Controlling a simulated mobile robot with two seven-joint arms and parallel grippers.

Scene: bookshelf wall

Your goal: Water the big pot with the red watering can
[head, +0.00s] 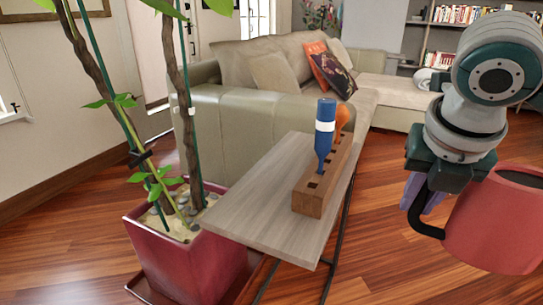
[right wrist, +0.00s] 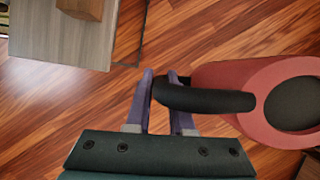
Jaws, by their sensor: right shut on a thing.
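The big pot (head: 195,265) is dark red and square, at the lower left in the head view. It holds pale soil with stones and tall plant stems. The red watering can (head: 488,228) hangs at the right edge, partly cut off by the frame. My right gripper (head: 424,198) is shut on its black handle. In the right wrist view, the purple fingers of my right gripper (right wrist: 160,78) close on the black handle (right wrist: 205,97), and the red body (right wrist: 225,72) lies to the right. The can's spout is not clearly visible. My left gripper is not in view.
A narrow grey table (head: 255,195) stands between the pot and the can, its near corner close to the pot. On it is a wooden block (head: 318,192) with blue- and orange-handled tools. A sofa (head: 240,130) stands behind. Wood floor is clear below the can.

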